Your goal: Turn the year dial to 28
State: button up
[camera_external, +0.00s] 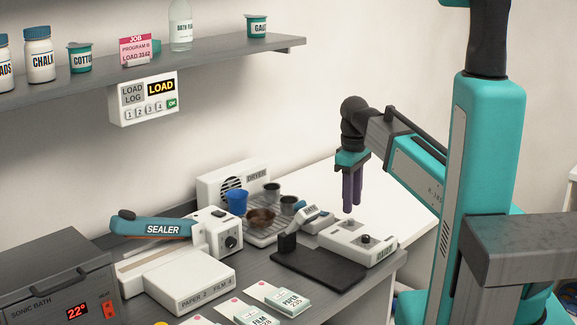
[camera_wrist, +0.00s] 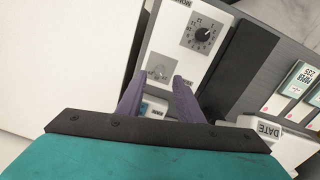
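The white dater (camera_external: 352,243) stands at the right end of the grey counter. In the wrist view, its month dial (camera_wrist: 203,35) has a black knob and a ring of numbers. The other dial (camera_wrist: 160,70), on a grey plate, shows near my fingertips; its label is partly hidden by my right finger and its numbers are too faint to read. It appears to be the year dial. My gripper (camera_external: 352,206) points down above the dater's far part, open and empty. In the wrist view my gripper (camera_wrist: 160,76) has purple fingers spread on either side of the grey plate.
A dryer tray with cups (camera_external: 262,222) and the sealer (camera_external: 160,228) stand to the left. The white surface behind the dater is clear.

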aim_at(351, 219)
jog(key=shift+f+p, duration=0.5)
jog(key=shift+f, duration=1.85)
grip_shut()
